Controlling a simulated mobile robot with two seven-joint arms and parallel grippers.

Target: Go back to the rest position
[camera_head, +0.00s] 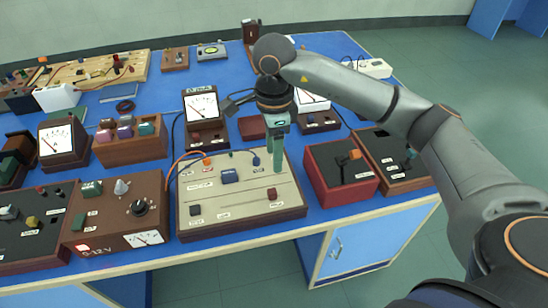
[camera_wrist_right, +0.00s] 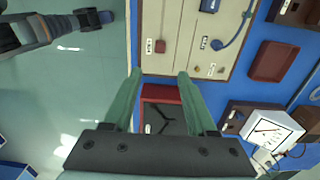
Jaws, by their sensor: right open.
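My right gripper (camera_head: 278,160) reaches in from the right and points down over the beige circuit board (camera_head: 243,205). Its two green fingers line up in the head view. In the right wrist view the fingers of the right gripper (camera_wrist_right: 160,82) stand well apart with nothing held between them. The board (camera_wrist_right: 187,15) shows beyond the fingertips, and a red box (camera_wrist_right: 160,93) shows between them. Whether the fingertips touch the board cannot be told. A grey arm with a dark end, seemingly my left gripper (camera_wrist_right: 93,18), shows at the upper left of the wrist view; its jaws are unclear.
The blue table (camera_head: 221,92) is crowded. A brown power supply (camera_head: 117,215) stands left of the board, and a red-sided switch box (camera_head: 340,172) stands right of it. A meter (camera_head: 204,110) stands behind. Open floor (camera_head: 455,90) lies beyond the table at the right.

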